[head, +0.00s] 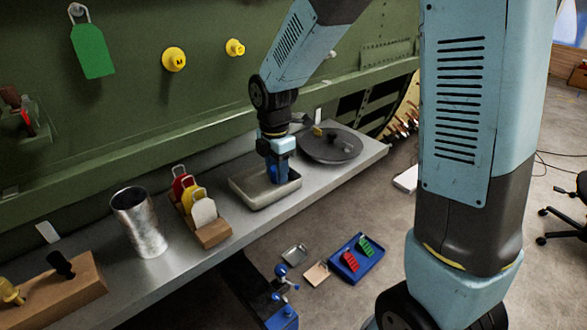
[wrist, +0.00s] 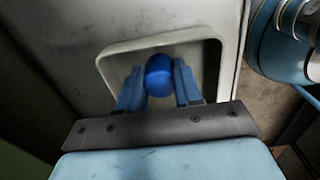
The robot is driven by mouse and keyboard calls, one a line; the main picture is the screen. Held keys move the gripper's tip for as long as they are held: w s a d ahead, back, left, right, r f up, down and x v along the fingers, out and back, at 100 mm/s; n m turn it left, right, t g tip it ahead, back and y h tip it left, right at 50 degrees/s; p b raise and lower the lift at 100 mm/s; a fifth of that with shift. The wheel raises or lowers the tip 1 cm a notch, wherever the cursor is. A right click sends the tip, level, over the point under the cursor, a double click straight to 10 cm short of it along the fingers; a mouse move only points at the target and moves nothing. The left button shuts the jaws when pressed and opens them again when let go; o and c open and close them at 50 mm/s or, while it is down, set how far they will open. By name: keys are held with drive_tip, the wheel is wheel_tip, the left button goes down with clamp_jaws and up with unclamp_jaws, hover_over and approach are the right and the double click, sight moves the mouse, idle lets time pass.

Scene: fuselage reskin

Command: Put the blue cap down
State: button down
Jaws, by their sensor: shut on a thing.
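The blue cap (wrist: 159,76) is round and glossy in the wrist view. My gripper (wrist: 158,85) has a blue finger on each side of it and is shut on it. The cap is inside the outline of a shallow pale tray (wrist: 212,48); I cannot tell whether it touches the tray's floor. In the head view my gripper (head: 279,178) points down into the tray (head: 247,196) on the grey bench, and the fingers mostly hide the cap there.
A round dark lid-like dish (head: 345,150) lies right of the tray. Left of it stand a wooden rack (head: 213,233) with coloured tags, a metal cup (head: 140,222) and a wooden block (head: 60,295). The green fuselage wall (head: 130,120) with yellow caps (head: 174,59) rises behind the bench.

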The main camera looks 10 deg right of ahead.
drive_tip(key=c, duration=0.8)
unclamp_jaws()
drive_tip(key=shift+o, duration=0.2)
